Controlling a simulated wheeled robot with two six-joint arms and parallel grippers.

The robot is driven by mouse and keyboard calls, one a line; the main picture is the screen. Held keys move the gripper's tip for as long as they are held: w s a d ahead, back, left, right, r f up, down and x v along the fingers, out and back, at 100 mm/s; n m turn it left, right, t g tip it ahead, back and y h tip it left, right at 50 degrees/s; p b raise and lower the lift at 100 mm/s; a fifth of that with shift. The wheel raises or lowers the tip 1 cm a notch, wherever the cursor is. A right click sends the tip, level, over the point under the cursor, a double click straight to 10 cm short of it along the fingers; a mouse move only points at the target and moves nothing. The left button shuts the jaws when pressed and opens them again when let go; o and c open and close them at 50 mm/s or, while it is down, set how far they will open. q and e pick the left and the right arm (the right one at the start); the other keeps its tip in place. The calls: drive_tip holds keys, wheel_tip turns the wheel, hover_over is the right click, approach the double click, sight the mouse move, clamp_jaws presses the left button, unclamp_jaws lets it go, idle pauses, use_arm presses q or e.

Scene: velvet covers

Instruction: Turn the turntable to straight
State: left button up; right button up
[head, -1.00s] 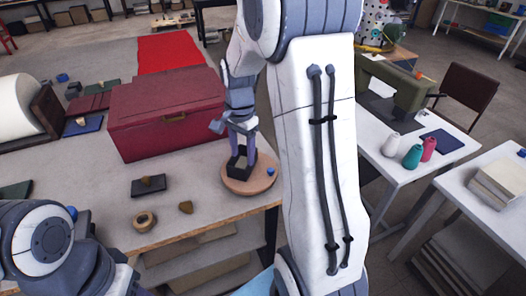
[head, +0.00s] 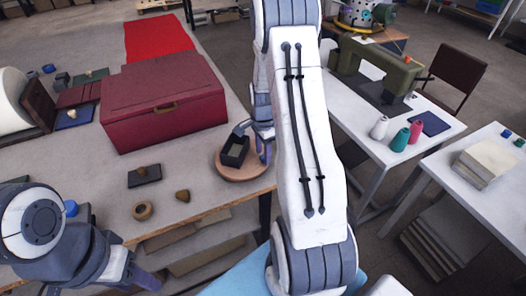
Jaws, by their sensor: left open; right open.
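The turntable (head: 228,172) is a round wooden disc near the right edge of the workbench. A black open-topped box (head: 235,150) sits on it, turned at an angle to the bench edge. My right gripper (head: 263,151) points down at the right side of the turntable, beside the box. It is open, with no object seen between its fingers. My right arm hides the turntable's right edge, and I cannot tell whether the fingers touch the disc. My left gripper (head: 143,279) is open and empty at the bottom left, off the bench's front edge.
A large dark red box (head: 165,105) stands behind the turntable. A black block (head: 145,176), a tan ring (head: 142,211) and a small brown piece (head: 182,196) lie on the bench to the left. A sewing machine (head: 375,70) stands on the white table at right.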

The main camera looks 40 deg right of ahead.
drive_tip(key=shift+f, duration=0.2)
clamp_jaws()
idle(1.4)
